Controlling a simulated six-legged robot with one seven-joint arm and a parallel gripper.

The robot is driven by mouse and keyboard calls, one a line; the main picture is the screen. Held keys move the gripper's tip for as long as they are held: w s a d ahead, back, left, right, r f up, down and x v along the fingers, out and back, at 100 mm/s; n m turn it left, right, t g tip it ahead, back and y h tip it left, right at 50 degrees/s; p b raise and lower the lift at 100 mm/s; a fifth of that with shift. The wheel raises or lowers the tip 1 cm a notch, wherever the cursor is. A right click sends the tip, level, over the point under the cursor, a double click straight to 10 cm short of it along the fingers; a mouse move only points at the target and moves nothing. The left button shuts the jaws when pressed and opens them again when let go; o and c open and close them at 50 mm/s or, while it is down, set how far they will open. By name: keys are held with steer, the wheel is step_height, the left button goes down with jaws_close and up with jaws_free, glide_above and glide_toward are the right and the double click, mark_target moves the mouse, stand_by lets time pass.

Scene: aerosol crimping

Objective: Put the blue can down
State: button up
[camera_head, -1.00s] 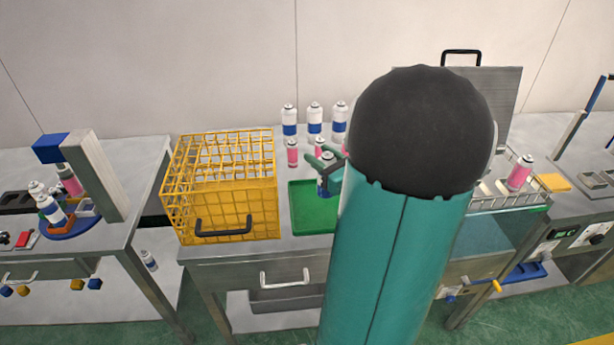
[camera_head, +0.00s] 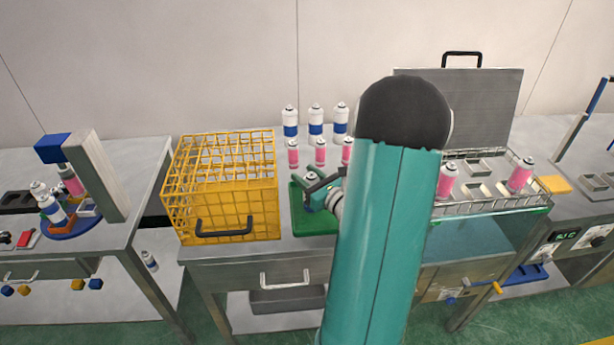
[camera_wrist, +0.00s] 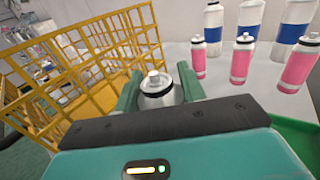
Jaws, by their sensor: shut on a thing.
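The held can (camera_head: 310,177) has a white top with a dark collar; its lower body is hidden behind my gripper. My gripper (camera_head: 319,190) is shut around it, low over the green tray (camera_head: 314,226). I cannot tell whether the can's base touches the tray. In the wrist view the can (camera_wrist: 156,86) stands upright between the green fingers of my gripper (camera_wrist: 158,92), its lower part hidden by the gripper body. Several taller white cans with blue bands (camera_head: 315,125) stand in a row at the back of the table.
A yellow wire cage (camera_head: 222,190) stands just left of the tray. Pink cans (camera_head: 320,154) stand just behind the tray. A wire rack (camera_head: 485,203) with pink cans is at the right. My arm hides the tray's right part.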

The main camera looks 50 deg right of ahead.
steer(key=shift+f, duration=0.1)
steer(key=o, duration=1.3)
steer(key=shift+o, duration=0.2)
steer(key=shift+s, duration=0.25)
steer(key=s+a, duration=0.1)
steer(key=s, duration=1)
steer(key=shift+s+a, duration=0.15)
steer(key=shift+s, duration=0.05)
